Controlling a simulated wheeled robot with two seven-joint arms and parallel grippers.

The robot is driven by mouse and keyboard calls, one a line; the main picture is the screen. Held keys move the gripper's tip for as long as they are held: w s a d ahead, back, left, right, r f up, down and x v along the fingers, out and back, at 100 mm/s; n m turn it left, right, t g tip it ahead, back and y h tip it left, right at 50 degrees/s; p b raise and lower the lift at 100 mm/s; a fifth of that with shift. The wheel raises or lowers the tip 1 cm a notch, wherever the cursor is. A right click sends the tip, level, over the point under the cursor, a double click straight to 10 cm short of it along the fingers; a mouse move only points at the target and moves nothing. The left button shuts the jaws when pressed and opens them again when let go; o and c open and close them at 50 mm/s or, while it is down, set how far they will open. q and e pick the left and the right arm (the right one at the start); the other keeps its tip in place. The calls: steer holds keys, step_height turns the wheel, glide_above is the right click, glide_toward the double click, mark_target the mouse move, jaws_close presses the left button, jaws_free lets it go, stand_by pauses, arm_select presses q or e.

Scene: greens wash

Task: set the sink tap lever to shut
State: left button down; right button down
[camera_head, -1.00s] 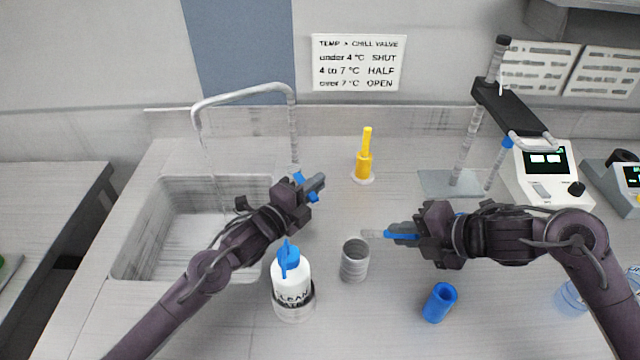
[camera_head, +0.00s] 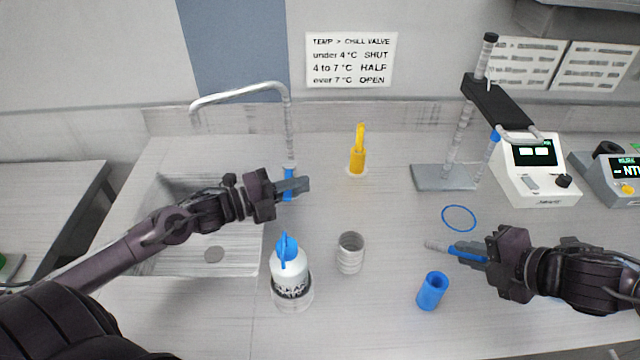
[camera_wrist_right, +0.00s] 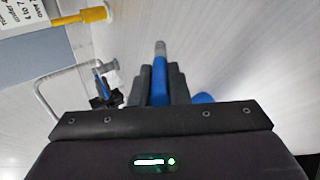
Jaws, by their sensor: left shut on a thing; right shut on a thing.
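The sink tap has a grey arched spout (camera_head: 240,90) rising behind the right end of the sink (camera_head: 170,262). Its blue lever (camera_head: 289,172) is at the foot of the upright, partly hidden by my left gripper (camera_head: 292,187), which is shut on it. No water stream shows under the spout. My right gripper (camera_head: 476,254) is shut on a blue-handled probe (camera_head: 455,249) with a grey tip pointing left. It holds the probe over the right part of the counter. The probe (camera_wrist_right: 160,85) also shows between the fingers in the right wrist view.
A white bottle with a blue top (camera_head: 290,272), a grey cup (camera_head: 350,254) and a blue holder (camera_head: 432,291) stand in front. A yellow-handled valve (camera_head: 357,160), a stand (camera_head: 443,178) and a meter (camera_head: 540,175) are behind. A blue ring (camera_head: 459,218) lies near my right gripper.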

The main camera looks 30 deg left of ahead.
arm_select(q)
steer(key=c, duration=1.5)
jaws_free()
steer(key=shift+a, duration=0.15)
steer(key=v, duration=1.2)
